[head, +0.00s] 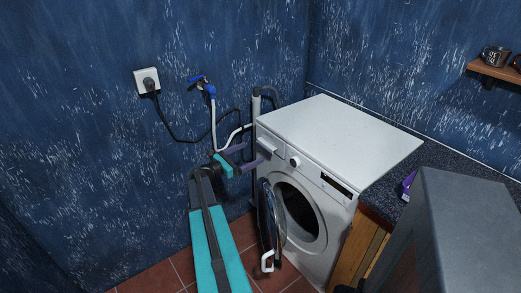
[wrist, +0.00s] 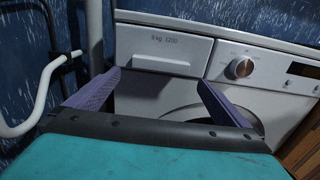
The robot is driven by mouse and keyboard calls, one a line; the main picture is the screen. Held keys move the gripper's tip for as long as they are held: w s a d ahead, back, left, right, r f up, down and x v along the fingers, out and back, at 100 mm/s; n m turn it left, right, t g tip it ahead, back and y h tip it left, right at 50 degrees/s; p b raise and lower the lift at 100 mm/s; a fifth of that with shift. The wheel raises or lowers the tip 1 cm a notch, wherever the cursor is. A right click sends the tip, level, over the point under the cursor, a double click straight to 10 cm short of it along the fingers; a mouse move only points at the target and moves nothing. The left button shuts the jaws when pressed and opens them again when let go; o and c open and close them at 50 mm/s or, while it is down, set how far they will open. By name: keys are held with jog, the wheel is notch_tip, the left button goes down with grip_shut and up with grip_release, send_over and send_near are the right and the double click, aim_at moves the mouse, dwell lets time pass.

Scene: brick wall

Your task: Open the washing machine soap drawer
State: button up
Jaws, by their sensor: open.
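The white washing machine (head: 335,130) stands in the corner. Its soap drawer (head: 270,143) is at the top left of the front, left of the round knob (head: 295,161). In the wrist view the drawer front (wrist: 165,45) looks flush with the panel, with a handle ledge along its lower edge. My gripper (head: 253,153) is open and empty in front of the drawer. In the wrist view its two purple fingers (wrist: 160,78) point at the drawer, one towards each side of the handle. I cannot tell whether the tips touch it.
The machine's round door (head: 267,215) hangs open below the drawer. A hose and tap (head: 211,95) and a socket with cable (head: 148,82) are on the wall at left. A dark counter (head: 445,165) with a purple box (head: 408,186) stands at right.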

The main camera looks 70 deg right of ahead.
aim_at(264, 147)
jog(key=p+x, duration=0.1)
jog(key=x, duration=0.6)
jog(key=shift+s+d, duration=0.1)
jog(key=shift+d, duration=0.05)
